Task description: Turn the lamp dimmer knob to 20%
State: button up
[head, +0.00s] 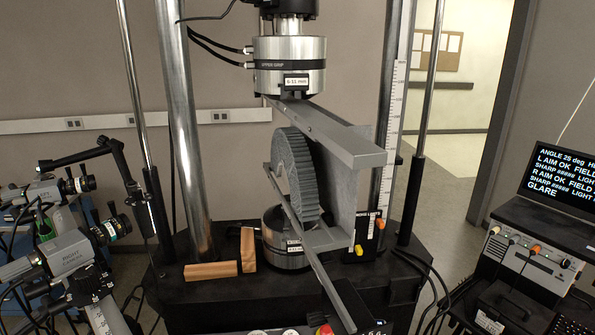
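No knob carries a readable dimmer label or percentage. A grey control box (535,245) at the right, under the screen, has small knobs and sockets on its front, with one knob (565,263) near its right end. A small dark box (368,232) beside the lower grip bears an orange part (379,223) and a yellow part (358,250). I cannot tell which of these is the lamp dimmer, nor its setting. My gripper is not in view.
A ribbed grey specimen (300,175) stands between the upper grip (290,65) and lower grip (283,250), with long bars jutting forward. Two cameras (70,255) stand at the left. The screen (563,185) partly reads "GLARE".

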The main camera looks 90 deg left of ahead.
aim_at(136, 192)
jog(key=u, duration=1)
jog(key=i, duration=1.5)
jog(key=u, duration=4.75)
